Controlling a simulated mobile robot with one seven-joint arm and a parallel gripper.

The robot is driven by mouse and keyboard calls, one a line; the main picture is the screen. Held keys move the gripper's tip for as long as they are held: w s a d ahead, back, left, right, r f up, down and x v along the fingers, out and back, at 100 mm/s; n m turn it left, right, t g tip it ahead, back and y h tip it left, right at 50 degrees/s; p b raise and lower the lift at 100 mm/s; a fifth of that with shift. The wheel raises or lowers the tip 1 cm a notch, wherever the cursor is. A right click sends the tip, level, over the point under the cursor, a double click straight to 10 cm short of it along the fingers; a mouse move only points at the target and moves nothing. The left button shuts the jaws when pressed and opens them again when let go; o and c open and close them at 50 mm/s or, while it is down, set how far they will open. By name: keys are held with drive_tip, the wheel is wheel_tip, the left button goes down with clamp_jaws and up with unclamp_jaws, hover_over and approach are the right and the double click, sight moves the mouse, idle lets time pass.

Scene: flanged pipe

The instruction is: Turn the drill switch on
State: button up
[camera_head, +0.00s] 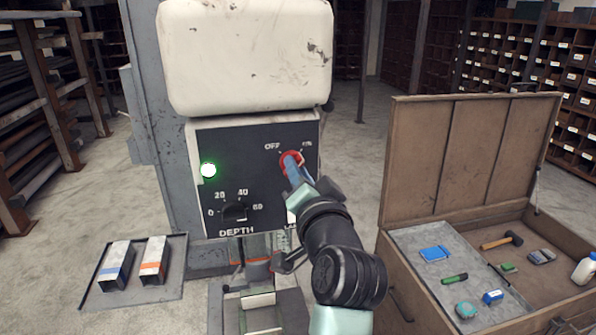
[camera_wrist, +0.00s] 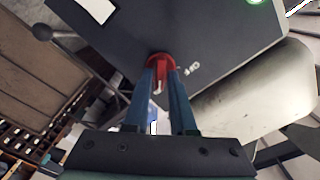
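The drill switch (camera_head: 291,157) is a red round knob on the dark control panel (camera_head: 260,190), between the OFF label on its left and the ON label on its right. In the wrist view its raised red bar (camera_wrist: 162,70) has a pale tip turned away from the OFF label, and in the head view a pale tip shows on the ON side. My gripper (camera_head: 290,160) is at the knob. In the wrist view the blue fingers (camera_wrist: 161,76) lie on both sides of the bar and appear closed on it. A green light (camera_head: 208,170) glows on the panel.
A depth dial (camera_head: 235,211) sits below left on the panel. The white drill housing (camera_head: 245,55) juts out above. An open wooden toolbox (camera_head: 470,160) stands to the right. A tray (camera_head: 113,292) with two small boxes is at lower left. Shelves line the back.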

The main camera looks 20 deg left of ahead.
drive_tip(key=shift+o, duration=1.3)
drive_tip(key=b+v, duration=0.5)
drive_tip(key=v, duration=0.8)
